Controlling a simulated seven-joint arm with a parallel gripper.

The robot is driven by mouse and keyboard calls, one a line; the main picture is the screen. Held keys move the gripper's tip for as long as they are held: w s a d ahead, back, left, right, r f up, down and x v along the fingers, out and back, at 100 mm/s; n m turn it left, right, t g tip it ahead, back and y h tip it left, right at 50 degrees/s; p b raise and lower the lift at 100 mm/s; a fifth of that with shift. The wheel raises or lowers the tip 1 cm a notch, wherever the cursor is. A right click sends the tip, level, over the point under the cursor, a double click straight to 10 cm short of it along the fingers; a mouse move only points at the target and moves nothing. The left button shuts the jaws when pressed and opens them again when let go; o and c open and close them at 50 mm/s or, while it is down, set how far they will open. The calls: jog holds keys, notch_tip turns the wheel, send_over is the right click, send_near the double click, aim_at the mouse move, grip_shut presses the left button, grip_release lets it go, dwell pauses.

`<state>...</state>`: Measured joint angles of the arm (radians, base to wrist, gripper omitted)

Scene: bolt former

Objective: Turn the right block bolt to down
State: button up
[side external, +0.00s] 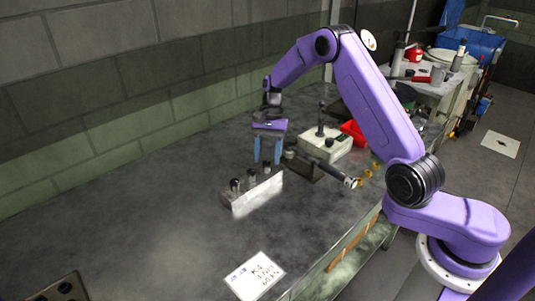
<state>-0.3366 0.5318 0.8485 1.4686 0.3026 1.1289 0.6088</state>
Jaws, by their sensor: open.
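A pale, low block (258,196) stands on the grey table, with dark-topped bolts in a row along it. The left bolt (235,186) and the middle bolt (251,178) stand upright. The right bolt (267,168) is at the block's far right end. My gripper (267,161) has two blue fingers pointing down and apart, with nothing seen between them. It is at or just above the right bolt in the picture; I cannot tell whether it touches it. The right bolt's exact turn is too small to tell.
Right of the block stand a dark base with a metal rod (335,173) and a cream box (338,148) with an upright dark knob. A red bin (353,132) is behind. A handwritten white sheet (254,276) lies at the front edge.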

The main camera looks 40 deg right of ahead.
grip_shut()
jog(key=m, duration=0.1)
jog(key=m+t, duration=0.1)
jog(key=m, duration=0.1)
jog(key=m+y, duration=0.1)
jog(key=shift+s+m+t, duration=0.25)
jog(key=shift+m+t, duration=0.05)
jog(key=shift+m, duration=0.1)
grip_release()
jog(key=v, duration=1.7)
jog(key=shift+r, duration=0.2)
